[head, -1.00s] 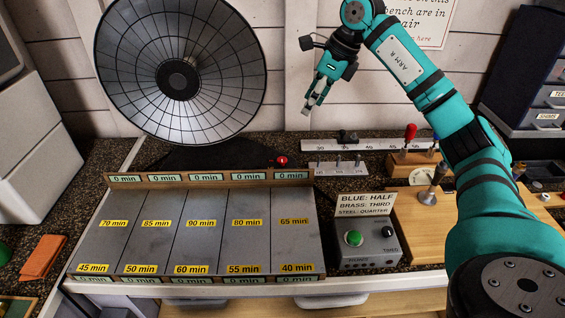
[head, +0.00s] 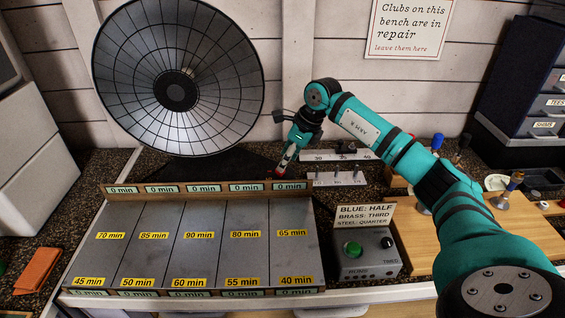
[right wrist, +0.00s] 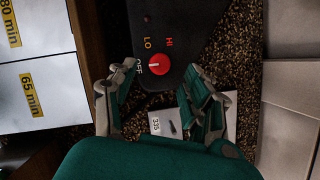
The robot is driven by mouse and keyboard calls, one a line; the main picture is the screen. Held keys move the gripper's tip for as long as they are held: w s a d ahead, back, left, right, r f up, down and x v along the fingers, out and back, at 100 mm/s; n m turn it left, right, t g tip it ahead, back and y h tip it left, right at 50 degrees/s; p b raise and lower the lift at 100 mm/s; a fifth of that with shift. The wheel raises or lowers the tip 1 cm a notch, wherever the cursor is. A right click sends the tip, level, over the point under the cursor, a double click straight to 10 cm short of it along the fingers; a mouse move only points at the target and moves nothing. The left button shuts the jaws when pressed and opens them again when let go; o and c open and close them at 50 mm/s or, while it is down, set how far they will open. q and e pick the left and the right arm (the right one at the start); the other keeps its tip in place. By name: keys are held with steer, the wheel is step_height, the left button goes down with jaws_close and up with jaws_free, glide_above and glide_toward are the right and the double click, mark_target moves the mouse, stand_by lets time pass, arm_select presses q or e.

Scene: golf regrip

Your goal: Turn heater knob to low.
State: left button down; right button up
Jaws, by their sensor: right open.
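The heater is a round dish (head: 140,95) with a dark base behind the tray of timed slots. Its red knob (right wrist: 159,64) sits on a black panel marked LO, HI and OFF in the right wrist view. The knob's small white mark appears to face OFF. In the head view the knob (head: 280,171) is small and partly hidden by my right gripper (head: 284,168). That gripper's open fingers show in the right wrist view (right wrist: 176,82), with the knob just beyond and between them. I cannot tell whether they touch it. My left gripper is not in view.
The slotted tray (head: 160,289) lies in front of the heater. A control box (head: 368,268) with a green button and a sign stands right of it. A small peg rack (head: 338,179) and a ruler strip (head: 348,155) lie right of the knob.

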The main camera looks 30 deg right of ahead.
steer(key=shift+x, duration=1.75)
jaws_close()
